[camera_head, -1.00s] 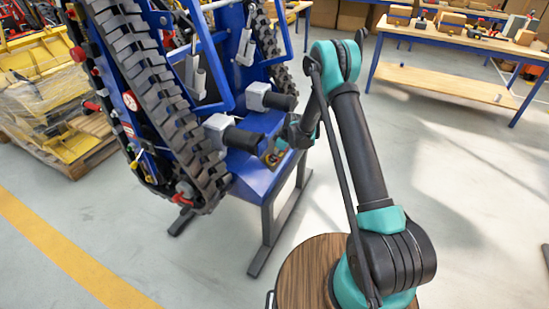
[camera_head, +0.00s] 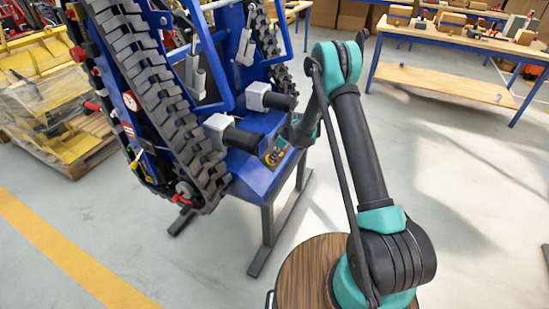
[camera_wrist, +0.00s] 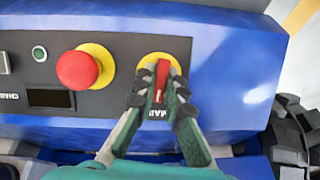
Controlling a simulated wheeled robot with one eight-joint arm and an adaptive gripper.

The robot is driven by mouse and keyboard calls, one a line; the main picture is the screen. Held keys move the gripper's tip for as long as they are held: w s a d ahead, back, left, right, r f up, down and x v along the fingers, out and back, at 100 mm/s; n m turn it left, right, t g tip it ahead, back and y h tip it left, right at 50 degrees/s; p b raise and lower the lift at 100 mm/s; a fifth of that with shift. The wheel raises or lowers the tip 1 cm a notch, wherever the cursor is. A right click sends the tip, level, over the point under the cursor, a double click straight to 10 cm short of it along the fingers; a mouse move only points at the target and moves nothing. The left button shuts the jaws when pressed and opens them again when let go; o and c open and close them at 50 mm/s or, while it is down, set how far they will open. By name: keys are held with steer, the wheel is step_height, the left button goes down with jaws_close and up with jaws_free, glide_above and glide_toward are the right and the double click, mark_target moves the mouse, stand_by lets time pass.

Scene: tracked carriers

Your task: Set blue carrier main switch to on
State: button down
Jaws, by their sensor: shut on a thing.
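The blue carrier (camera_head: 262,178) stands left of my arm in the head view. Its blue panel (camera_wrist: 240,75) fills most of the wrist view. The main switch (camera_wrist: 162,76) is a red handle on a yellow round plate, at the right end of a dark plate with a partly covered "MAIN" label. The red handle stands upright in the picture. My gripper (camera_wrist: 160,100) is shut on the handle, one finger on each side. The fingers hide part of the yellow plate and label.
A red mushroom button (camera_wrist: 77,70) on a yellow ring sits left of the switch. A green button (camera_wrist: 40,53) and a dark display (camera_wrist: 48,98) lie further left. A black track (camera_wrist: 292,130) is at the right. A workbench (camera_head: 450,85) stands behind at the right.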

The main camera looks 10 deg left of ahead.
steer(key=m+g, duration=0.1)
steer(key=m, duration=0.3)
steer(key=shift+w+d+y, duration=0.1)
steer(key=shift+y, duration=0.3)
steer(key=m+y, duration=0.1)
steer(key=m, duration=0.2)
steer(key=shift+g, duration=0.3)
steer(key=m+y, duration=0.1)
steer(key=m, duration=0.3)
steer(key=shift+d+f, duration=0.1)
steer(key=shift+m+y, duration=0.6)
steer(key=shift+m, duration=1.5)
steer(key=c, duration=1.6)
jaws_free()
steer(key=v, duration=1.2)
steer(key=shift+w, duration=0.15)
